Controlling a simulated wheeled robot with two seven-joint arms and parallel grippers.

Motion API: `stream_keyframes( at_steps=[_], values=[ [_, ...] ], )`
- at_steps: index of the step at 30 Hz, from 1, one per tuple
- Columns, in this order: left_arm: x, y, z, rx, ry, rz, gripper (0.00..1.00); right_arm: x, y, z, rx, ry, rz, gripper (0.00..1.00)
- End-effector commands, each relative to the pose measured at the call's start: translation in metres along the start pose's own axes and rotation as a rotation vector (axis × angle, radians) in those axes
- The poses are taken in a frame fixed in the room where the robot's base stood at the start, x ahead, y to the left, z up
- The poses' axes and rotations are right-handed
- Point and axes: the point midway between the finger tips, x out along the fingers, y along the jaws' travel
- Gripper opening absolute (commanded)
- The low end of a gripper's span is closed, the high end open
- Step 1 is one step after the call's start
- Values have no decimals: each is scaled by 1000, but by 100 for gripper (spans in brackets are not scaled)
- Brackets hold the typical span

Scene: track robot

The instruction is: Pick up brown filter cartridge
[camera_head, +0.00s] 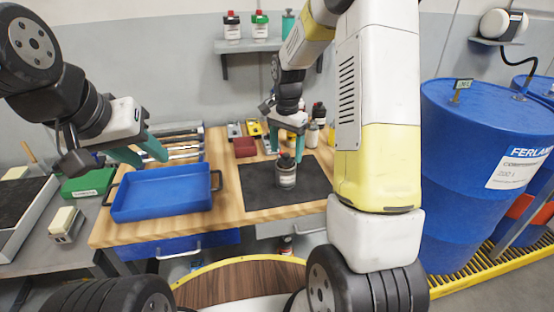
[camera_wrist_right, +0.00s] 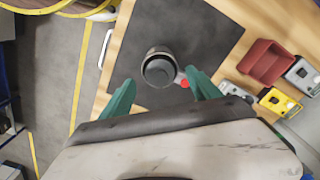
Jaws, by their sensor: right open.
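A grey cylindrical canister (camera_head: 286,178) with a dark top stands upright on the black mat (camera_head: 262,193). It also shows in the right wrist view (camera_wrist_right: 157,68), seen from above, with a small red part beside it. I cannot tell a brown cartridge for certain. My right gripper (camera_head: 287,141) is open and empty above the canister. In the right wrist view its teal fingers (camera_wrist_right: 160,88) lie to either side of and below the canister, apart from it. My left gripper (camera_head: 140,154) is open and empty above the back of the blue tray (camera_head: 165,207).
A dark red bin (camera_head: 244,147) and several small bottles stand behind the mat on the wooden bench (camera_head: 232,212). A shelf (camera_head: 250,45) with bottles is on the wall. Blue drums (camera_head: 470,160) stand at right. The mat around the canister is clear.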

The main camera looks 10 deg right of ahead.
Motion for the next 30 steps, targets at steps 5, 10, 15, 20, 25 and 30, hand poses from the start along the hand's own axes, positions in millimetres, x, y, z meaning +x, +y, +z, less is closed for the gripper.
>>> stream_keyframes(
  at_steps=[5, 10, 15, 20, 25, 30],
  values=[
    [0, 0, 0, 0, 0, 0, 36, 19, 0, 0, -2, 1, 0, 72],
    [0, 0, 0, 0, 0, 0, 36, 20, 0, 0, -2, 2, -1, 72],
    [0, 0, 0, 0, 0, 0, 36, 20, 0, 0, -2, 1, -1, 54],
    [0, 0, 0, 0, 0, 0, 36, 20, 0, 0, -2, 1, -1, 23],
    [0, 0, 0, 0, 0, 0, 36, 20, 0, 0, -2, 1, -1, 0],
    [0, 0, 0, 0, 0, 0, 36, 19, 0, 0, -2, 2, -1, 0]
  ],
)
